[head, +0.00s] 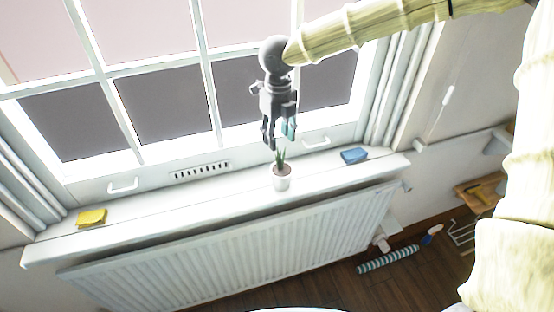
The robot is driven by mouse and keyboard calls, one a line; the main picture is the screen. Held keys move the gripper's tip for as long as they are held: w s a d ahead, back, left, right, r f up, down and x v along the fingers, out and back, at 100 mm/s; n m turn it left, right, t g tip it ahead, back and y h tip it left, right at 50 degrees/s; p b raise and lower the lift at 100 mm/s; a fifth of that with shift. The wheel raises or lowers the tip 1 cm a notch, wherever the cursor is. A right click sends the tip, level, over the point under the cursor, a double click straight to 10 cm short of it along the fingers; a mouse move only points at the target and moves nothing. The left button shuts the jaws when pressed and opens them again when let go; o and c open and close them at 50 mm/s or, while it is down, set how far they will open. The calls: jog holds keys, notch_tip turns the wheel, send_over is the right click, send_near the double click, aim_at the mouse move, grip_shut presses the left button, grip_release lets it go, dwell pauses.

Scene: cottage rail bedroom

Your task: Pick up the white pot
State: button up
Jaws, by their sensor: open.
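The white pot (282,183) stands upright on the white window sill, near the sill's front edge. A small green plant (280,162) grows out of it. My gripper (280,142) points down above the plant, with its fingers apart and nothing visible between them. The fingertips are close to the leaf tips; I cannot tell whether they touch. The pot itself is in full view below the gripper.
A yellow folded item (91,218) lies at the sill's left, and a blue one (354,156) right of the pot. The window (208,70) is behind. A radiator (250,245) is below. A striped roll (388,260) lies on the floor.

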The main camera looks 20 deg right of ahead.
aim_at(278, 148)
jog(key=shift+w+r, duration=0.1)
jog(key=shift+w, duration=0.15)
jog(key=shift+f, duration=0.2)
notch_tip(278, 148, down, 5)
jog(key=shift+r+p, duration=0.1)
jog(key=shift+p, duration=0.6)
jog(key=f+p, duration=0.1)
jog(key=f, duration=0.1)
jog(key=f+p, duration=0.1)
jog(key=f, duration=0.1)
jog(key=shift+d, duration=0.4)
jog(key=shift+f, duration=0.65)
grip_shut()
